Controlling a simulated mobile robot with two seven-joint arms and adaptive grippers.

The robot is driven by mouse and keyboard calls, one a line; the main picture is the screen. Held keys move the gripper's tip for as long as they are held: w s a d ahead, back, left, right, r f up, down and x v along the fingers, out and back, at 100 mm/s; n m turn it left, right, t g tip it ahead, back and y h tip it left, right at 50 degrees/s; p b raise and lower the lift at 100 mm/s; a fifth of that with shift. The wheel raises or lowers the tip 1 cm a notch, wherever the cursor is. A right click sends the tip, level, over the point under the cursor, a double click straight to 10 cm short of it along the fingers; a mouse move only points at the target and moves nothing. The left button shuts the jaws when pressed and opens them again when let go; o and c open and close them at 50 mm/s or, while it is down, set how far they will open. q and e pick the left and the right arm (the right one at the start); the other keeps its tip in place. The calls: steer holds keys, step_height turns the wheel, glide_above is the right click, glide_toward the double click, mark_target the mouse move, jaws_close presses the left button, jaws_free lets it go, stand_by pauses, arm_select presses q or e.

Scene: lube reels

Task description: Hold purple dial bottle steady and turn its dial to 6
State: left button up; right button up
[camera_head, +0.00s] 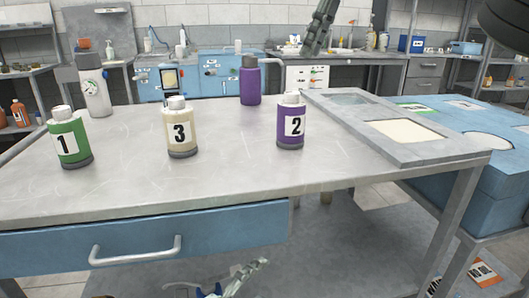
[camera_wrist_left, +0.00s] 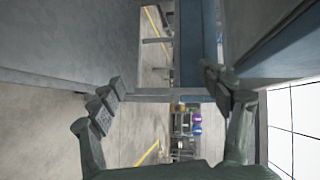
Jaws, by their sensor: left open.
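A purple bottle (camera_head: 291,121) with a white cap and a white label reading 2 stands upright on the grey table. A plain darker purple bottle (camera_head: 250,80) stands behind it to the left. I cannot make out a dial on either. My right gripper (camera_head: 319,32) is at the top of the head view, above and beyond the bottles, touching none. Whether its fingers are apart is unclear. My left gripper (camera_wrist_left: 164,80) is open and empty in the left wrist view, with no bottle near its fingers. A grey jointed piece at the head view's bottom edge may be part of it.
A green bottle (camera_head: 69,137) labelled 1, a cream bottle (camera_head: 180,127) labelled 3 and a grey-white bottle (camera_head: 95,86) stand on the left of the table (camera_head: 230,178). A raised grey panel (camera_head: 361,118) lies at right. The table front is clear above a blue drawer (camera_head: 145,242).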

arm_select(q)
steer(key=s+d+r+m+g+h, duration=0.2)
steer(key=d+r+m+h, duration=0.4)
steer(key=d+r+m, duration=0.55)
steer(key=s+d+r+m+g+h, duration=0.2)
steer(key=d+r+m+h, duration=0.6)
steer(key=r, duration=0.7)
steer(key=w+a+r+m+t+y, duration=0.35)
steer(key=w+a+r+m, duration=0.25)
steer(key=w+a+r, duration=0.65)
steer(key=n+g+y, duration=0.1)
steer(key=g+y, duration=0.3)
steer(key=y, duration=0.3)
glide_toward(291, 127)
steer(key=shift+t, duration=0.25)
steer(key=x, duration=0.4)
steer(key=shift+w+a+r, duration=0.1)
steer(key=shift+w+r, duration=0.05)
steer(key=shift+w, duration=0.4)
steer(key=shift+w+a+n+g+y, duration=0.25)
steer(key=shift+w+n+g+y, duration=0.15)
steer(key=shift+w+n+y, duration=0.25)
steer(key=x, duration=0.7)
steer(key=shift+d+f, duration=0.2)
steer(key=shift+f, duration=0.1)
